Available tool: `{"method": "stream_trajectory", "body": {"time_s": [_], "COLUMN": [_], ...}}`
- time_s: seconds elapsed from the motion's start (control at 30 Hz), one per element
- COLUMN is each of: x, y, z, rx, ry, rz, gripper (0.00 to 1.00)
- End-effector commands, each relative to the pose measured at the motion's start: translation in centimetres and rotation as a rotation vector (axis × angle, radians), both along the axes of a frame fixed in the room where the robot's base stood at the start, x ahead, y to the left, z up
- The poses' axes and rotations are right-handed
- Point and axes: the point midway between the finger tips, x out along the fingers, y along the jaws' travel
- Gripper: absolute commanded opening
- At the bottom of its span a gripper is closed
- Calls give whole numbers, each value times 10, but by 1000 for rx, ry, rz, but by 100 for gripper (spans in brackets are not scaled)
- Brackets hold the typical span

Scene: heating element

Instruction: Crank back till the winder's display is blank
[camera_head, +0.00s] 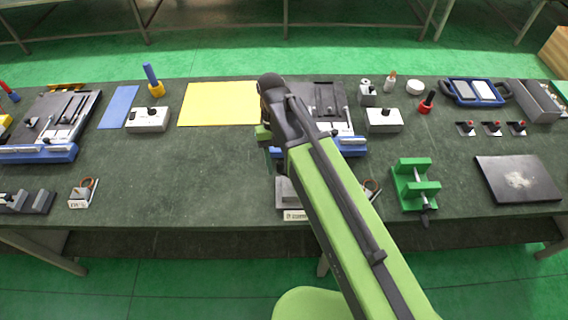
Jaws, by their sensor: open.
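A blue-based machine with a dark top plate, which looks like the winder (352,146), stands at the middle of the bench, partly behind my arm. Its crank and any display cannot be made out. A similar blue-based machine (40,154) stands at the far left. My gripper (268,146) is over the bench at the left edge of the middle machine, seen from behind. It is open, its fingers small and partly hidden by my wrist. I cannot tell whether it touches anything.
A yellow sheet (218,104) lies left of my gripper. White boxes with black knobs (148,120) (384,121) stand on the bench. A green clamp (412,188) and a dark plate (516,180) are at right. The bench front left of centre is clear.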

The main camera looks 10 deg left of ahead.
Motion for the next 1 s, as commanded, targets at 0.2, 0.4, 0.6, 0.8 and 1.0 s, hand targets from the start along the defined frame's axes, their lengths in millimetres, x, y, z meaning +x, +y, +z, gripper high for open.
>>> {"method": "stream_trajectory", "body": {"time_s": [0.2,0.4,0.6,0.8,1.0], "x": [11,28,46,60,62], "y": [5,13,21,27,28], "z": [34,80,125,157,159], "rx": [0,0,0,-1,-1], "ry": [0,0,0,0,0], "rz": [0,0,1,0,0], "gripper": [44,44,44,44,44]}}
